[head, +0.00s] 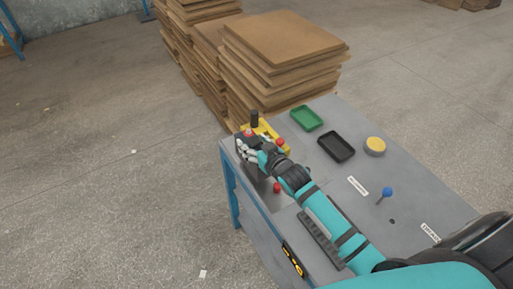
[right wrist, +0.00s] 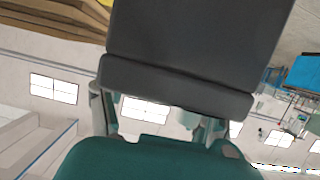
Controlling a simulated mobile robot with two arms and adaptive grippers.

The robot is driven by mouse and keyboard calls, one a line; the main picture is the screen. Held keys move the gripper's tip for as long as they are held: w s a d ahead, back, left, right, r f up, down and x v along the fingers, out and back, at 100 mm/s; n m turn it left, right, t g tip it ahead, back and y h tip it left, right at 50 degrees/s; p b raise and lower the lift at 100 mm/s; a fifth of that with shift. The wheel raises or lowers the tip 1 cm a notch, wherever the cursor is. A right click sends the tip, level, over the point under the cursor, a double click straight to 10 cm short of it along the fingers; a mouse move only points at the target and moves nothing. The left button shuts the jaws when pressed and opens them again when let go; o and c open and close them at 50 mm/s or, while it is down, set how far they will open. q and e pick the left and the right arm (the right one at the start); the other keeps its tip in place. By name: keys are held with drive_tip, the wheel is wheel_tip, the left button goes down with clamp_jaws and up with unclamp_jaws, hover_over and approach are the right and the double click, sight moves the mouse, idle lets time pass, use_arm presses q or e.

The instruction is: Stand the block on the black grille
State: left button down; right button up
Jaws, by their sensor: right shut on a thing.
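My right gripper (head: 248,148) is at the far left corner of the grey table. It is shut on a dark grey block, which fills the upper middle of the right wrist view (right wrist: 195,45). In the head view the block is partly hidden by the gripper and hard to make out, so I cannot tell whether it touches the table. The black grille (head: 318,236) is a dark ridged strip on the table, close beside my right forearm, apart from the gripper. My left gripper is not in view.
A yellow fixture (head: 268,131) with red knobs stands close to the gripper. A green tray (head: 306,118), a black tray (head: 337,147), a yellow-topped round thing (head: 375,146) and a blue-knobbed lever (head: 386,193) are on the table. Stacked brown sheets (head: 285,50) stand behind it.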

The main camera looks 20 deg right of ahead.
drive_tip(key=shift+w+r, duration=0.45)
drive_tip(key=shift+w, duration=0.05)
drive_tip(key=shift+f+p, duration=0.4)
drive_tip(key=shift+f, duration=1.4)
drive_tip(key=o, duration=1.3)
drive_tip(key=shift+s+f, duration=0.15)
drive_tip(key=shift+f, duration=0.3)
drive_tip(key=o, duration=0.4)
drive_tip(key=shift+s, duration=0.1)
drive_tip(key=shift+r, duration=0.15)
